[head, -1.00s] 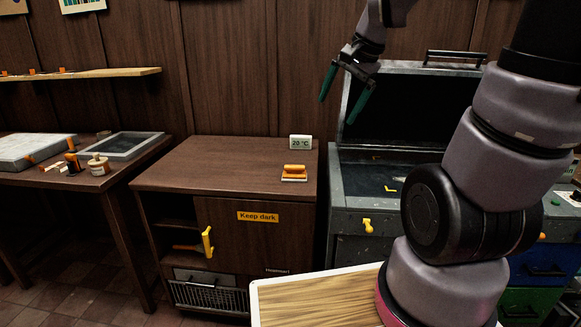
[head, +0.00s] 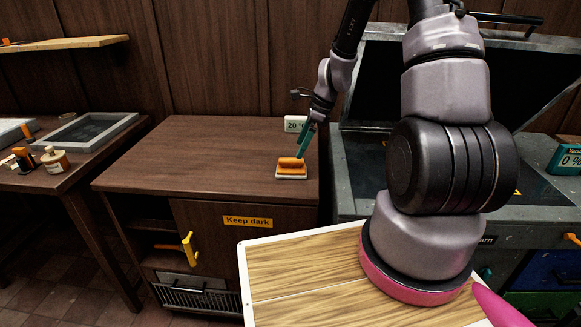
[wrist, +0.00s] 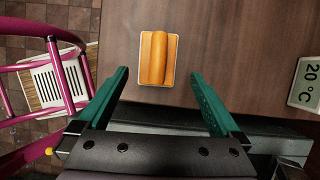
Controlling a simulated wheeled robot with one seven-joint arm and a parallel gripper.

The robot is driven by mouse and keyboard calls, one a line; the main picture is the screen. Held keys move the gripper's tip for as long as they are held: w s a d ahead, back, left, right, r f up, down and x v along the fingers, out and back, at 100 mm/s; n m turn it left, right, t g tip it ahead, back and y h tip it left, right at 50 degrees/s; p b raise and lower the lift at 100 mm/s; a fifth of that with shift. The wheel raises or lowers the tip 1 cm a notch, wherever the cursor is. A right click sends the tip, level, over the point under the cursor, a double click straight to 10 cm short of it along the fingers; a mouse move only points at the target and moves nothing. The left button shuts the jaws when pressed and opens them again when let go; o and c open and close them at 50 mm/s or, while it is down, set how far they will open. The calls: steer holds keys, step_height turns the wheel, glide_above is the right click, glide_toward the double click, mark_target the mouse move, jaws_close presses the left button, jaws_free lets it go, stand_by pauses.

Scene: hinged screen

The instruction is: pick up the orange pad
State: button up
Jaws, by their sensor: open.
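The orange pad (head: 291,168) has an orange handle on top and a pale base. It lies on the top of the brown wooden cabinet (head: 190,155), near its right side. In the wrist view the pad (wrist: 158,58) lies just beyond the fingertips, between their lines, with its handle pointing away from me. My gripper (head: 307,139) is close to the pad in the head view, at its upper right. In the wrist view my gripper (wrist: 160,75) has its two green fingers wide apart with nothing between them. I cannot tell its exact height above the pad.
A small "20 °C" display (head: 295,124) stands behind the pad; it also shows in the wrist view (wrist: 306,84). The open grey case (head: 350,170) stands right of the cabinet. The cabinet top left of the pad is clear. A side table (head: 60,182) holds a grey tray (head: 90,130).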

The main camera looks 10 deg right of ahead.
mark_target(293, 158)
steer(key=x, duration=0.7)
steer(key=shift+a+f, duration=0.2)
steer(key=shift+a, duration=0.1)
steer(key=c, duration=1.1)
